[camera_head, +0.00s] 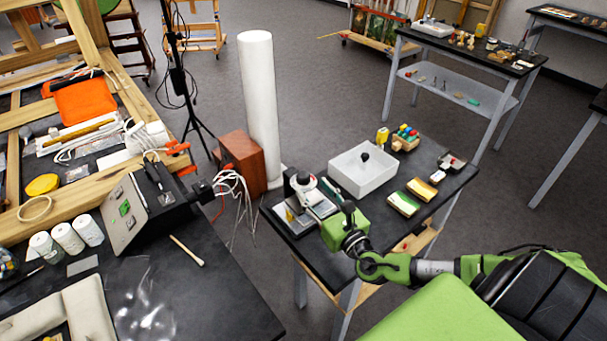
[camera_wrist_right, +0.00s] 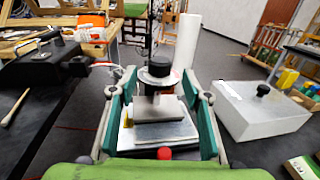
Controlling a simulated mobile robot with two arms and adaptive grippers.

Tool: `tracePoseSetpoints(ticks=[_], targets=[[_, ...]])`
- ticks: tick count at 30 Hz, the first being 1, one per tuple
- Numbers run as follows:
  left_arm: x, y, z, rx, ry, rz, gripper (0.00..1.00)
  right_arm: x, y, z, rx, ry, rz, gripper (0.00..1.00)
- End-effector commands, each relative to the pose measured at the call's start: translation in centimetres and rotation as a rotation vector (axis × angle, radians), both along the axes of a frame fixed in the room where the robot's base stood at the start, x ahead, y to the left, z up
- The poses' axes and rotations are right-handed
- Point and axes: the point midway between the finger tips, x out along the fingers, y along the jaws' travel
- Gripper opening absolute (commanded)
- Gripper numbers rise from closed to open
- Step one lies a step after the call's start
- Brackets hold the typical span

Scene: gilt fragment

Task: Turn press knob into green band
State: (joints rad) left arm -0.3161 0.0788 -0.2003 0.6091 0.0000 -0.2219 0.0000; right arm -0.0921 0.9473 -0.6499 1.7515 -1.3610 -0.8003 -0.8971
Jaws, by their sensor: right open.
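The press (camera_head: 308,198) stands at the left end of the small black table, a grey metal body with flat plates. Its black press knob (camera_wrist_right: 160,62) sits on top, above a pale round collar (camera_wrist_right: 158,76); it also shows in the head view (camera_head: 303,178). No green band can be made out on the collar. My right gripper (camera_head: 342,212) is just in front of the press. In the wrist view its open fingers (camera_wrist_right: 160,88) stand on either side of the press and knob, with no clear contact. A red ball-like part (camera_wrist_right: 164,153) shows low between the fingers. My left gripper is out of view.
A white box with a black-knobbed lid (camera_head: 362,172) stands right of the press. A tall white cylinder (camera_head: 259,105) and brown box (camera_head: 241,160) stand behind. A sloped control box (camera_head: 135,210) is on the left bench.

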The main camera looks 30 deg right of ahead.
Motion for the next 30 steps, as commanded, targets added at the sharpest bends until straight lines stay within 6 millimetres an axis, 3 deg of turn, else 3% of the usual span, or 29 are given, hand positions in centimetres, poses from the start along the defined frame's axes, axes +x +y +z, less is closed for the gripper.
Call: tracePoseSetpoints(ticks=[3, 9, 15, 23, 24, 28, 30], targets=[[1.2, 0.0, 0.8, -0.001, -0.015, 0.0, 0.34, 2.3, -0.2, 0.3, 0.001, -0.004, -0.003, 0.44], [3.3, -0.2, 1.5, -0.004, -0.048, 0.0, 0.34, 5.0, -0.4, 0.2, 0.001, -0.002, -0.001, 0.44], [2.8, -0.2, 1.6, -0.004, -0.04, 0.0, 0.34, 6.1, -0.6, 0.1, 0.001, -0.001, -0.001, 0.44], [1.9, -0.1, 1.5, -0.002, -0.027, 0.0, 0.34, 6.2, -0.6, 0.0, 0.001, 0.001, 0.0, 0.44], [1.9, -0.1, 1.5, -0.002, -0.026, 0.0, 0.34, 6.2, -0.6, 0.0, 0.001, 0.0, 0.0, 0.42], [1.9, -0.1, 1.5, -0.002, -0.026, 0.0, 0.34, 6.2, -0.6, 0.0, 0.001, 0.0, 0.0, 0.08], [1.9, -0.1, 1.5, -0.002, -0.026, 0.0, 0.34, 6.2, -0.6, 0.0, 0.001, 0.0, -0.001, 0.05]])
